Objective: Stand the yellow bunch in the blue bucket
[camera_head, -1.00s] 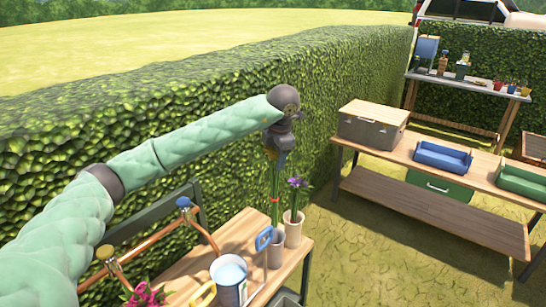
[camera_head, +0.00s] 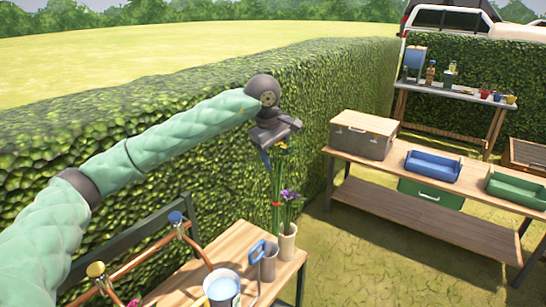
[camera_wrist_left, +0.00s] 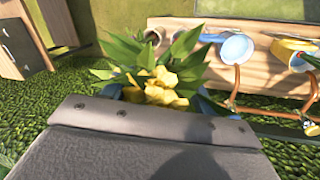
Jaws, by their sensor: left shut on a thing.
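The yellow bunch (camera_head: 276,186) has long green stems and a red band and hangs roughly upright, stems down. My left gripper (camera_head: 266,152) is shut on it near the flower heads. The yellow heads (camera_wrist_left: 165,88) and leaves show in the left wrist view beyond the gripper body. The stems' lower end is near the grey vase (camera_head: 268,263) and white pot; I cannot tell whether they touch. The blue bucket (camera_head: 223,287), with a pale inside, stands on the wooden bench, left of and nearer than the bunch. My right gripper is not in view.
Purple flowers (camera_head: 289,196) stand in the white pot (camera_head: 287,242) beside the bunch. A blue-handled tool (camera_head: 257,252) stands near the bucket. A hedge (camera_head: 150,140) runs behind the bench. A workbench with a blue tray (camera_head: 432,166) is at right.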

